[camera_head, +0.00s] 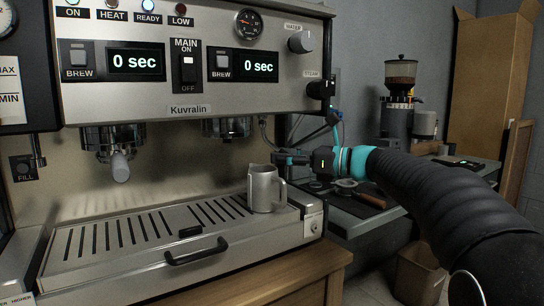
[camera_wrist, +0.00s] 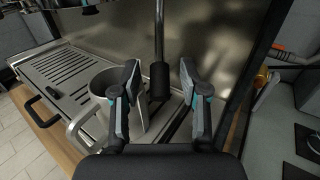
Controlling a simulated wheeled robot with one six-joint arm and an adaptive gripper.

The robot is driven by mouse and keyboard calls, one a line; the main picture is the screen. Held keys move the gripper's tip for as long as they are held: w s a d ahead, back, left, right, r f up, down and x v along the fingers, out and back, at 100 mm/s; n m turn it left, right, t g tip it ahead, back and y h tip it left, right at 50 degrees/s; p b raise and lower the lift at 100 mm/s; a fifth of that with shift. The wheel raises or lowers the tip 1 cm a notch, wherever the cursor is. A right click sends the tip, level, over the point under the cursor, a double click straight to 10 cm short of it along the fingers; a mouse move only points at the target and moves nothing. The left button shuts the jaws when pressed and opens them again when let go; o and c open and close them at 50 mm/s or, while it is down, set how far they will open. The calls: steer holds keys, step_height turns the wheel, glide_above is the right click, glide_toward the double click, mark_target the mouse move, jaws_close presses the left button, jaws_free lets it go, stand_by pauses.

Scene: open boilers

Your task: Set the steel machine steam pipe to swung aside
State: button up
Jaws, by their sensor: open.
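The steel coffee machine (camera_head: 185,106) fills the left and middle of the head view. Its steam pipe (camera_head: 265,132) hangs below the right end of the machine's head, partly hidden by my gripper (camera_head: 290,159). In the wrist view the pipe (camera_wrist: 159,28) is thin and vertical, with a black sleeve (camera_wrist: 159,80) at its lower end. My gripper (camera_wrist: 160,70) is open, one finger on each side of the sleeve in the picture. I cannot tell whether the sleeve is between the fingertips or just beyond them. I see no clear contact.
A steel pitcher (camera_head: 262,190) stands on the drip tray (camera_head: 130,237), just below my gripper; in the wrist view the pitcher (camera_wrist: 103,84) is close by the left finger. A grinder (camera_head: 398,100) stands on the side counter at right.

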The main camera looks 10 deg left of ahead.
steer(key=v, duration=1.2)
